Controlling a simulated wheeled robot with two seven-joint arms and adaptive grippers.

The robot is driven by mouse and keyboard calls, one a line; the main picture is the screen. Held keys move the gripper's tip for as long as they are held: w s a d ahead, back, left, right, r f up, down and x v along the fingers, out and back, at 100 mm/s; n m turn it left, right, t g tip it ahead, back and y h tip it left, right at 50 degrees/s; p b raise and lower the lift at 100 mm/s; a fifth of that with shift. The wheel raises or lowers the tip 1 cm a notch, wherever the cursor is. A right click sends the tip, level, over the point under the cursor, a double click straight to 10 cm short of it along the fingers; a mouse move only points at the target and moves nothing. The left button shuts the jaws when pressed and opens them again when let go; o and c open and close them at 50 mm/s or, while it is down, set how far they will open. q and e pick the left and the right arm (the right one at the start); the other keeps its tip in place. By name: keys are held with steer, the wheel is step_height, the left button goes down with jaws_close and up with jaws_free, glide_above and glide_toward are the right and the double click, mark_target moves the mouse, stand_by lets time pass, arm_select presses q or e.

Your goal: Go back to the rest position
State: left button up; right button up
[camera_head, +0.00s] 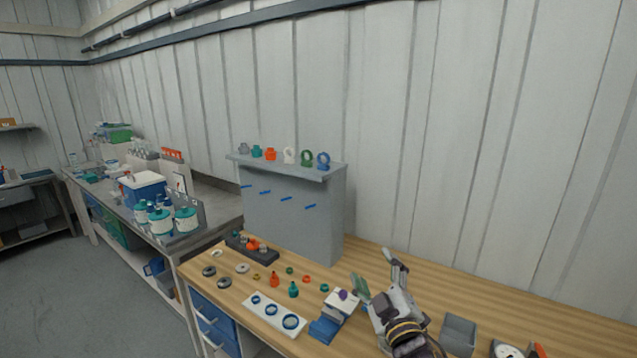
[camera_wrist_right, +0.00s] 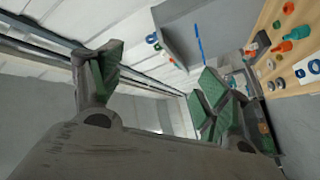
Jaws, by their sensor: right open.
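My right gripper (camera_head: 378,278) is over the front right part of the wooden table in the head view, beside a white and blue block with a purple piece on it (camera_head: 342,297). Its two fingers with green pads are spread apart in the right wrist view (camera_wrist_right: 155,85), with nothing between them. My left gripper does not show in either view.
The wooden table (camera_head: 420,262) holds a white plate with blue rings (camera_head: 274,314), small coloured vessel parts, a dark tray (camera_head: 262,255) and a grey bin (camera_head: 459,332). A grey stand (camera_head: 290,222) with coloured pieces on top rises behind. A side bench (camera_head: 180,238) stands left.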

steer(key=s+d+f+m+g+h, duration=0.2)
steer(key=s+d+f+m+g, duration=0.15)
steer(key=f, duration=0.55)
steer(key=s+d+f+m+g+h, duration=0.25)
steer(key=s+d+f+g, duration=0.2)
steer(key=f, duration=0.45)
steer(key=s+d+f+m+g+y, duration=0.1)
steer(key=s+f+m+g, duration=0.1)
steer(key=s+f+g, duration=0.35)
steer(key=s+f+m+g+y, duration=0.1)
steer(key=s+f+g, duration=0.2)
steer(key=s+f, duration=0.55)
steer(key=s+d+f+b, duration=0.1)
steer(key=s+f+b, duration=0.15)
steer(key=f, duration=1.45)
steer(key=s+f+b, duration=0.2)
steer(key=f+b, duration=0.1)
steer(key=f, duration=1.4)
steer(key=s+d+f+g+b, duration=0.1)
steer(key=s+d+f+b, duration=0.1)
steer(key=s+f, duration=0.9)
steer(key=s+d+f+b, duration=0.2)
steer(key=s+d+f, duration=0.1)
steer(key=s+f, duration=0.8)
step_height(320, 180, down, 4)
steer(key=shift+s+d+r+g+h, duration=0.15)
steer(key=shift+s+d+g+h, duration=0.05)
steer(key=shift+d+g+h, duration=0.15)
